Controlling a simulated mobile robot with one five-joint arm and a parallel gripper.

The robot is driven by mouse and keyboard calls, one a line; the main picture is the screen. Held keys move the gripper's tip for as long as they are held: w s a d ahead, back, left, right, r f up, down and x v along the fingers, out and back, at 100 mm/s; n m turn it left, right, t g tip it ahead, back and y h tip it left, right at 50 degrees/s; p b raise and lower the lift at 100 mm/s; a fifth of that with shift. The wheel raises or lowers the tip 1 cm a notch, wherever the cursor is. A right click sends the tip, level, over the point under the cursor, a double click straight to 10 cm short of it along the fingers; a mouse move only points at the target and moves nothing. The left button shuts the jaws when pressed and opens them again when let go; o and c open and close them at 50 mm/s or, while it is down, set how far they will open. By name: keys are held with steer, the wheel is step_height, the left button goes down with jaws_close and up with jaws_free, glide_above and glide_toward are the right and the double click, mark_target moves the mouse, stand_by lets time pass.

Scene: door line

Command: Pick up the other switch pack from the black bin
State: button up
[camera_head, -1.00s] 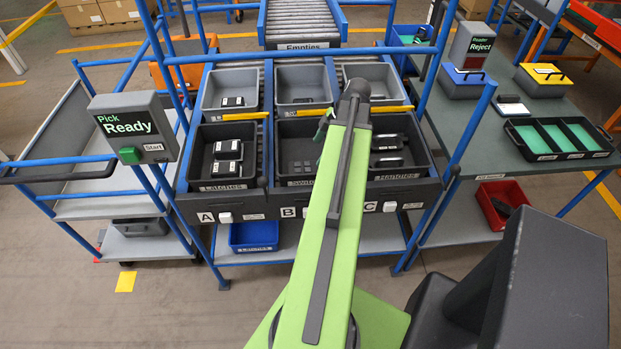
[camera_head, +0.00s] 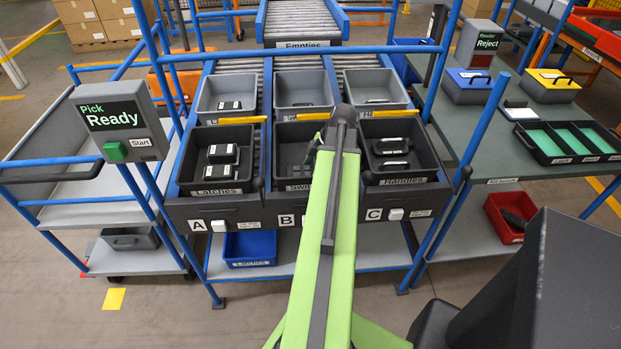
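The black bin (camera_head: 294,150) with a partly covered label starting "Swi" stands in the middle of the front row, above letter B. My light-green arm crosses its right side. Its inside is dark, and I cannot clearly make out a switch pack there. My gripper is hidden behind my arm, near or over this bin; I cannot tell its opening or whether it holds anything. A grey bin (camera_head: 281,84) behind holds small dark items, too small to identify surely.
The black Latches bin (camera_head: 214,186) is left and the black Handles bin (camera_head: 402,177) right, both holding packs. Blue frame posts (camera_head: 484,124) flank the rack. The Pick Ready sign (camera_head: 118,120) stands left. A side table (camera_head: 492,157) with a divided tray is at right.

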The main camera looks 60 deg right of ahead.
steer(key=shift+f, duration=0.15)
steer(key=c, duration=1.6)
